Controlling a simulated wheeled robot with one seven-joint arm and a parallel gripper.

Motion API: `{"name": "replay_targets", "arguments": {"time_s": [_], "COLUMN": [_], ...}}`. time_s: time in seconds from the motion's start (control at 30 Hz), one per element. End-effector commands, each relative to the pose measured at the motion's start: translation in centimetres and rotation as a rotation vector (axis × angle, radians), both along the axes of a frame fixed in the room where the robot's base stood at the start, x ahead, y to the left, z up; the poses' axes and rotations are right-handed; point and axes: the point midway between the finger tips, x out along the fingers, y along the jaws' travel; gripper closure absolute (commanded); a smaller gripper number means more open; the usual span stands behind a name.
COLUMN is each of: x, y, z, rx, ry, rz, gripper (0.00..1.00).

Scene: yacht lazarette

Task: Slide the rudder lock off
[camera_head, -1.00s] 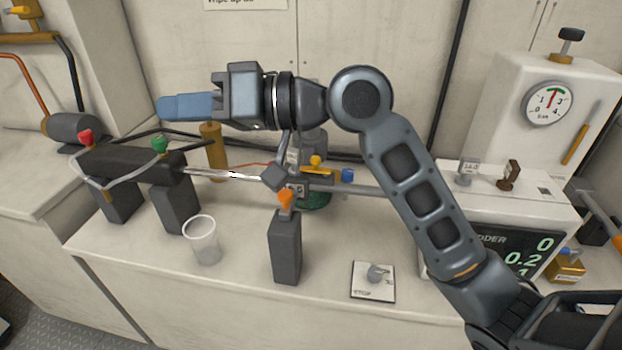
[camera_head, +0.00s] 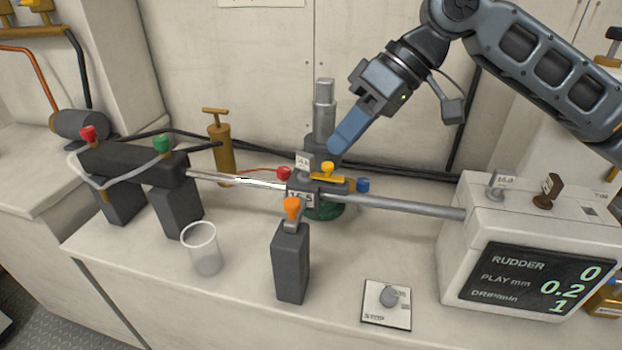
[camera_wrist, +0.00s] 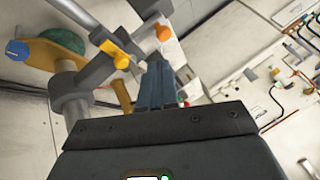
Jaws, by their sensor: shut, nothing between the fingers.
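A grey post with an orange knob (camera_head: 292,207) stands in front of the block, a clear cup (camera_head: 203,248) to its left. A grey upright cylinder (camera_head: 324,110) rises behind. The rudder readout box (camera_head: 455,235) is right; a stop switch plate (camera_head: 387,303) lies in front.

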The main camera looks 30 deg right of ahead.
Motion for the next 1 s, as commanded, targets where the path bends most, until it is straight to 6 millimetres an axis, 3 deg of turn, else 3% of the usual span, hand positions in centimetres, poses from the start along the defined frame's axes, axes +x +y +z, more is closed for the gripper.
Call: {"name": "replay_targets", "arguments": {"time_s": [0.17, 0.57, 1.0], "x": [-0.5, -0.4, 0.9], "y": [-1.1, -0.8, 2.8], "z": [-0.3, -0.6, -6.2], "rx": [-0.030, -0.030, -0.031], "ry": [0.032, 0.033, 0.035], "rz": [-0.004, -0.003, -0.003], "gripper": [1.00, 1.00, 1.00]}}
